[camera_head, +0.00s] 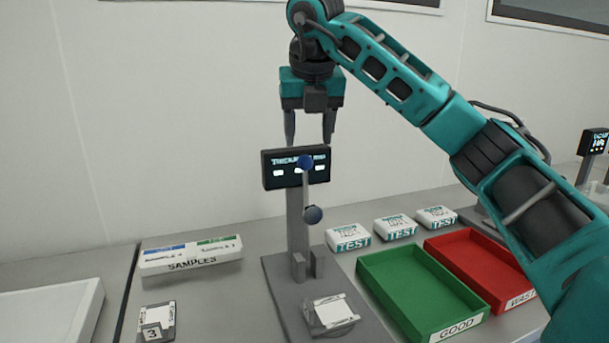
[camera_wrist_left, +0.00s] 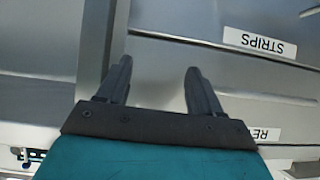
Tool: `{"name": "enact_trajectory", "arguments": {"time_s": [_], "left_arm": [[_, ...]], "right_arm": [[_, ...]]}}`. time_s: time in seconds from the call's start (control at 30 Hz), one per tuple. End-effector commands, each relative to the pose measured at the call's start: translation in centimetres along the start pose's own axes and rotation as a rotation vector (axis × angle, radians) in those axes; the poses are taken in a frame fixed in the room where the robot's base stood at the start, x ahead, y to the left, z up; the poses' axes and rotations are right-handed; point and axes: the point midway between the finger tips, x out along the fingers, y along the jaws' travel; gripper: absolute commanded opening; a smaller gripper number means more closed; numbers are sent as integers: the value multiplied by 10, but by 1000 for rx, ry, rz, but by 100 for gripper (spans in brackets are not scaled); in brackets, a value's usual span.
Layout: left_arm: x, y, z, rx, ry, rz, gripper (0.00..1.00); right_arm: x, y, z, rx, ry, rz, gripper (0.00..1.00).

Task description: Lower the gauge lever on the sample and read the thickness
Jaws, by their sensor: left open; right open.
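The thickness gauge stands in the middle of the head view, with a grey column and base (camera_head: 282,283). Its dark display (camera_head: 277,179) shows lit text, too small to read. The gauge lever (camera_head: 306,188) is in front of the display, with a blue ball at its top and a darker ball lower down. A sample (camera_head: 331,311) with a white face lies on the gauge base. My right gripper (camera_head: 309,141) is open and empty, pointing down just above the display. My left gripper (camera_wrist_left: 159,78) is open and empty in the left wrist view, above grey surfaces.
A green GOOD tray (camera_head: 377,289) and a red WASTE tray (camera_head: 447,240) stand right of the gauge, with white TEST packs (camera_head: 348,237) behind. A SAMPLES box (camera_head: 190,256) and a card marked 3 (camera_head: 157,321) lie left. STRIPS labels (camera_wrist_left: 259,42) a grey front.

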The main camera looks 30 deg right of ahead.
Motion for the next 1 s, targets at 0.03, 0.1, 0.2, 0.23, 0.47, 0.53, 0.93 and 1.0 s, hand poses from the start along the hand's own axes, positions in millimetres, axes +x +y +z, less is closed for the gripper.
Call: {"name": "enact_trajectory", "arguments": {"time_s": [0.03, 0.1, 0.2, 0.23, 0.47, 0.53, 0.93, 1.0], "left_arm": [[1, 0, 3, 0, -2, 0, 66], [0, 0, 3, 0, -5, 0, 66], [-1, 0, 2, -1, -6, 1, 66], [-1, 0, 2, -1, -6, 1, 66], [-2, 0, 1, -1, -5, 1, 66], [-2, 0, 0, 0, -5, 1, 66], [-2, 0, -1, 0, -3, 0, 66], [-2, 0, -2, 0, -2, 0, 66]], "right_arm": [[11, 0, -2, -2, 5, 0, 57], [26, 0, -1, -2, 5, -2, 57], [48, 0, -1, -2, 6, -3, 57], [54, 0, -1, -2, 5, -1, 57], [93, 0, -1, -3, 3, 0, 57], [100, 1, -1, -3, 3, 1, 57], [110, 1, 0, -3, 1, 2, 57], [110, 1, 0, -3, 1, 2, 53]]}}
